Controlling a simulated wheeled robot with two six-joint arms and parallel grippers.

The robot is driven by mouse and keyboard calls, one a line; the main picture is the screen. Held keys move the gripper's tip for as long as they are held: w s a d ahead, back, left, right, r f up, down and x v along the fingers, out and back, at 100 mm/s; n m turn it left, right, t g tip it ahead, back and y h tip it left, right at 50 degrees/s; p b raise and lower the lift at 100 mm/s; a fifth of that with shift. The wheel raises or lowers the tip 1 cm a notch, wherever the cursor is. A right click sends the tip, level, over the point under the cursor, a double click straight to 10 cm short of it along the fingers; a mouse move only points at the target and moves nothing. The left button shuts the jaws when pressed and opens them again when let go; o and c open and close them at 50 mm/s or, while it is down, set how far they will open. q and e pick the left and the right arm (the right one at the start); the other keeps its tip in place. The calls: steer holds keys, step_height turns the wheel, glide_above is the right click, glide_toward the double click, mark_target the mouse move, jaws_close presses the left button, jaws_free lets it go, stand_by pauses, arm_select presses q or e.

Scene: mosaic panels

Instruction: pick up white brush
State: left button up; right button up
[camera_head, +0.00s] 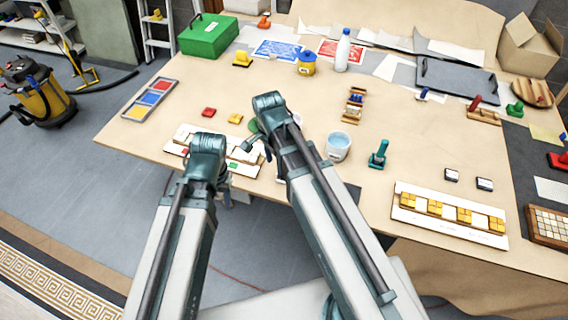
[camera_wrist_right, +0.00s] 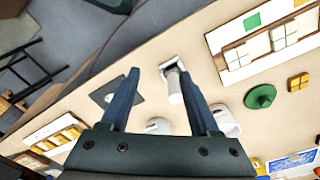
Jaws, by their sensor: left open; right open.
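The white brush (camera_wrist_right: 173,84) shows in the right wrist view as a pale head with a thick white handle, lying on the table near its front edge. My right gripper (camera_wrist_right: 159,75) is open and empty above the table, and in that view the brush appears between its fingertips, nearer the right finger. I see no contact. In the head view my right arm hides the brush. My left gripper (camera_head: 207,150) is over the white mosaic panel (camera_head: 178,150) at the left; its fingers are mostly hidden by its wrist.
Near the right gripper are a bucket of blue liquid (camera_head: 338,147), a green round piece (camera_wrist_right: 260,97) and a dark square (camera_wrist_right: 118,94). A teal-handled tool (camera_head: 378,155) stands farther right. A yellow-tiled panel (camera_head: 450,213) lies at the front right. The table middle is fairly clear.

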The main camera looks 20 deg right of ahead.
steer(key=w+d+r+m+p, duration=0.1)
steer(key=m, duration=0.2)
steer(key=w+d+r+m+p, duration=0.1)
steer(key=w+d+m, duration=0.1)
steer(key=m, duration=0.1)
steer(key=w+d+r+m, duration=0.1)
steer(key=r+m, duration=0.1)
steer(key=m, duration=0.1)
steer(key=shift+w+d+p, duration=0.3)
steer(key=shift+w+p, duration=0.05)
steer(key=shift+p, duration=0.05)
steer(key=shift+w+d+m, duration=0.25)
steer(key=shift+d+m, duration=0.15)
steer(key=shift+m, duration=0.5)
step_height(320, 180, down, 9)
steer(key=b, duration=0.8)
steer(key=shift+a+r+b, duration=0.1)
steer(key=shift+r+b, duration=0.05)
steer(key=shift+b, duration=0.15)
steer(key=f+b, duration=0.5)
steer(key=shift+s+a+f, duration=0.1)
steer(key=shift+a, duration=0.3)
jaws_close()
